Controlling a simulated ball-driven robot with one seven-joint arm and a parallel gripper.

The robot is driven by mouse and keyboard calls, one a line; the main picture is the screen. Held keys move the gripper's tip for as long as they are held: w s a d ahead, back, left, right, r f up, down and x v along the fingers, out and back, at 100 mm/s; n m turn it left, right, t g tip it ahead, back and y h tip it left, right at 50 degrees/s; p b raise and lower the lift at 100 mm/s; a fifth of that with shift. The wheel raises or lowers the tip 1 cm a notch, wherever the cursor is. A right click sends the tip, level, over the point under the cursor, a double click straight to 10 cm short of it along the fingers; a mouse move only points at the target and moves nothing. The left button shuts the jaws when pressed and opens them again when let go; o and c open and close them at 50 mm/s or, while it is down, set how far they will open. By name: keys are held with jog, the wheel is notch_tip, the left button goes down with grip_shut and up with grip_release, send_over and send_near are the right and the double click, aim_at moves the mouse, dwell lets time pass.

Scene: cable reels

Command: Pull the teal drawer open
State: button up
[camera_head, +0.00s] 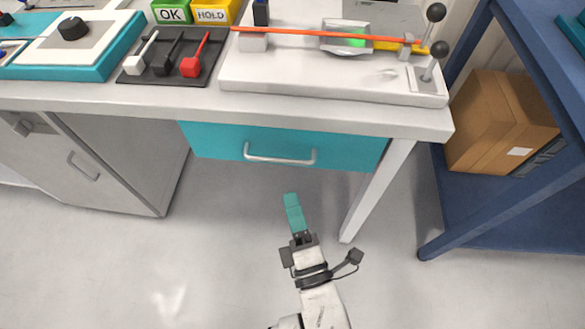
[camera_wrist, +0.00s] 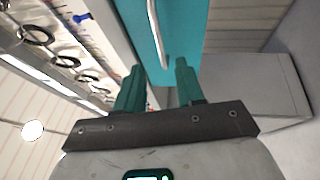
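The teal drawer (camera_head: 215,140) sits under the front edge of the workbench, and I see no gap showing it pulled out. Its pale bar handle (camera_head: 280,159) runs across the front. My gripper (camera_head: 291,197) is below and in front of the handle in the head view, apart from it. In the wrist view the drawer front (camera_wrist: 190,30) fills the upper middle, and the handle (camera_wrist: 159,35) lies ahead, lined up with the gap between the fingers. The two teal fingers of my gripper (camera_wrist: 158,68) are spread, with nothing held between them.
The workbench top (camera_head: 120,97) carries a switch panel (camera_head: 165,65) and a white fixture with an orange cable (camera_head: 330,36). A grey cabinet (camera_head: 120,165) stands left of the drawer. A bench leg (camera_head: 376,190) and blue shelf (camera_head: 470,212) with a cardboard box (camera_head: 495,120) stand right.

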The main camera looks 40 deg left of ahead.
jog(key=x, duration=0.9)
jog(key=shift+p, duration=0.35)
grip_shut()
